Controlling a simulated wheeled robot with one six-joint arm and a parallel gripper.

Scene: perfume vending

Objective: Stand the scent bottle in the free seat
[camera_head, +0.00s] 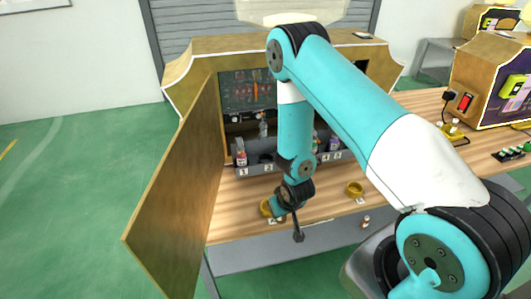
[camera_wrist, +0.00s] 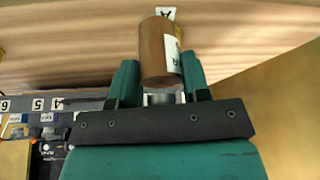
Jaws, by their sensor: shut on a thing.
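My gripper (camera_wrist: 160,84) is shut on the neck end of a brown cylindrical scent bottle (camera_wrist: 158,52) with a white label on its side, in the wrist view. The bottle's body extends away from the fingers toward the wooden counter and a tag marked A (camera_wrist: 166,13); whether its base touches anything is unclear. In the head view my gripper (camera_head: 278,206) is low over the counter's front, next to a yellow-brown round thing (camera_head: 265,208). The numbered seat rack (camera_head: 254,170) stands behind; seat 2 (camera_head: 267,159) looks dark and empty. My arm hides the rack's middle.
A bottle (camera_head: 241,157) stands in seat 1, and others show near seats 4 and 5 (camera_head: 335,143). A yellow dish (camera_head: 355,188) sits right on the counter. The open wooden door (camera_head: 180,190) bounds the left side. A small bottle-like item (camera_head: 366,222) is near the front edge.

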